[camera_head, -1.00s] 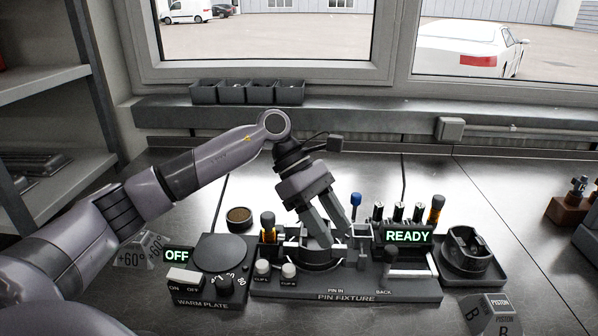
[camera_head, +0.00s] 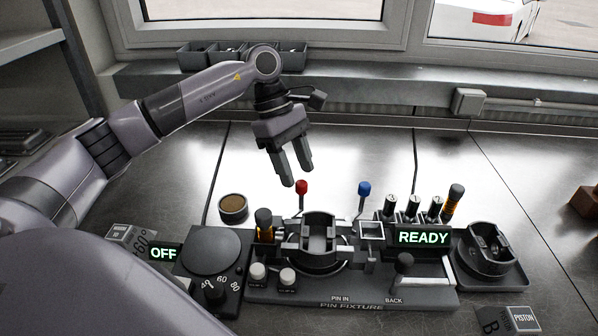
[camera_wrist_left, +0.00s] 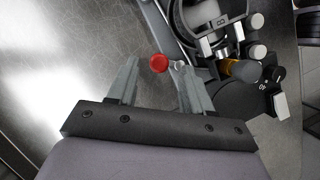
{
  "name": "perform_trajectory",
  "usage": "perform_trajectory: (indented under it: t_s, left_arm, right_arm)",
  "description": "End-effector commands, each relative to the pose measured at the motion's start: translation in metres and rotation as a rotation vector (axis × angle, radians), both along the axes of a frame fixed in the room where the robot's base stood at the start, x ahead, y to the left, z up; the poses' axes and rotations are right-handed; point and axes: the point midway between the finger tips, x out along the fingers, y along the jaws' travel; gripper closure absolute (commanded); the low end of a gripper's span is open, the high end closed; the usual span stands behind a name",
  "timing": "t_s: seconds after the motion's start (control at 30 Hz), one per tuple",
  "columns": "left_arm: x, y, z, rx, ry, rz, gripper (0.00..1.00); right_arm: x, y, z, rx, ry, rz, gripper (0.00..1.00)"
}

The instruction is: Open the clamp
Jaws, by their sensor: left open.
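The pin fixture (camera_head: 350,293) stands on the bench with a dark round clamp seat (camera_head: 318,240) at its middle. A red-knobbed lever (camera_head: 301,188) stands upright behind the seat, and a blue-knobbed lever (camera_head: 364,189) stands to its right. My left gripper (camera_head: 293,178) is open and empty, just above and beside the red knob. In the left wrist view the red knob (camera_wrist_left: 159,63) shows between the open fingertips (camera_wrist_left: 157,72), with no visible contact. My right gripper is not in view.
The warm plate (camera_head: 211,250) with an OFF display (camera_head: 163,253) is at the left. A READY display (camera_head: 423,238), several black pins (camera_head: 412,207) and a tray (camera_head: 492,252) are at the right.

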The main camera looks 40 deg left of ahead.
Motion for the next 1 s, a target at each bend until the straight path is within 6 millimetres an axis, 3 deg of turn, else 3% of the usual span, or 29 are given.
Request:
perform_trajectory:
  t_s: [0.2,0.5,0.67,1.0]
  left_arm:
    - [-0.001,-0.009,-0.02,0.0,0.001,0.0,0.5]
    - [0.0,-0.01,-0.023,-0.001,-0.001,0.0,0.5]
    - [0.0,-0.01,-0.023,-0.001,-0.001,0.0,1.0]
    - [-0.001,-0.008,-0.024,-0.001,-0.002,0.03,1.0]
  right_arm:
    - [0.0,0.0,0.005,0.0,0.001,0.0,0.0]
    - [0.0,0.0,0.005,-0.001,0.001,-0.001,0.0]
    - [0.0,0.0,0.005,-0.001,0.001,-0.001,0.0]
    - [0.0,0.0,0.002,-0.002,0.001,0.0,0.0]
